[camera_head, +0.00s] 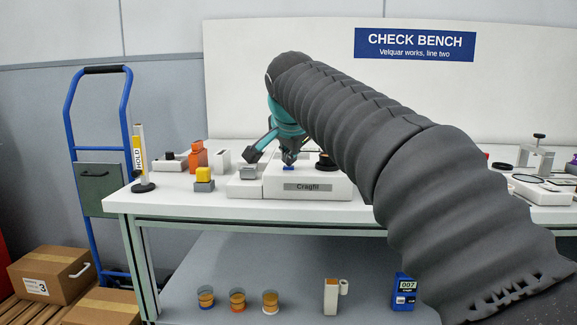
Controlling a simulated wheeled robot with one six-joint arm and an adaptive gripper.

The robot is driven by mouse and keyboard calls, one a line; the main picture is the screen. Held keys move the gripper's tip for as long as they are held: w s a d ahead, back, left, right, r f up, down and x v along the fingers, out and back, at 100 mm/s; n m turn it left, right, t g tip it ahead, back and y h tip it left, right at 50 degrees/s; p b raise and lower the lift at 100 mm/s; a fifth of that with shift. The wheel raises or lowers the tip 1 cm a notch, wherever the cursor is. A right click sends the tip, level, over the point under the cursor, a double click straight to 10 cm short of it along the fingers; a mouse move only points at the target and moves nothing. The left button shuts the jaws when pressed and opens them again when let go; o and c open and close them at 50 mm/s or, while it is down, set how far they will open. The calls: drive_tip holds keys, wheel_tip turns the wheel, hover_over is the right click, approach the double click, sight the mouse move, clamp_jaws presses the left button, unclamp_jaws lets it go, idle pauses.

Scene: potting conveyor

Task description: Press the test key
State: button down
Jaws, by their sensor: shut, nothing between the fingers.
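The white Cragfil device (325,187) stands on the bench, with a grey name plate on its front. A small blue key (288,168) shows on its top, toward the left; I cannot read any marking on it. My gripper (289,161) points down right above the blue key, shut and empty. Its fingertips are at or just over the key; I cannot tell if they touch. The gripper and arm partly hide the top and right side of the device. A round black part (325,162) sits on the device's top, to the right of the gripper.
Left of the device stand a small grey-white box (245,187), a yellow-topped block (204,180), an orange item (197,157) and a HOLD stand (139,160). A clamp-like fixture (537,158) is at the right. My arm covers the middle right.

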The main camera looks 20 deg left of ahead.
sight(290, 167)
drive_tip(key=shift+r+p, duration=0.6)
drive_tip(key=shift+r, duration=0.1)
wheel_tip(290, 167, up, 5)
drive_tip(key=p, duration=0.5)
idle(0.6)
drive_tip(key=s+d+f+n+h, duration=0.1)
drive_tip(key=s+d+f, duration=0.2)
drive_tip(key=d, duration=0.4)
drive_tip(key=s+d+f+n+g, duration=0.1)
drive_tip(key=s+d+f, duration=0.15)
drive_tip(key=d, duration=0.55)
drive_tip(key=s+d+f+h, duration=0.1)
drive_tip(key=s+d+f, duration=0.1)
drive_tip(key=s+d, duration=0.35)
drive_tip(key=s+d+f+n+g, duration=0.1)
drive_tip(key=s+d+f, duration=0.7)
drive_tip(key=s+f, duration=0.1)
drive_tip(key=s+d+f+n+g+h, duration=0.1)
drive_tip(key=s+d+f+n, duration=0.1)
drive_tip(key=s+d+f, duration=0.5)
wheel_tip(290, 167, down, 5)
drive_tip(key=s, duration=0.2)
drive_tip(key=shift+s+d+r, duration=0.15)
drive_tip(key=shift+s+d, duration=0.15)
drive_tip(key=shift+d, duration=0.05)
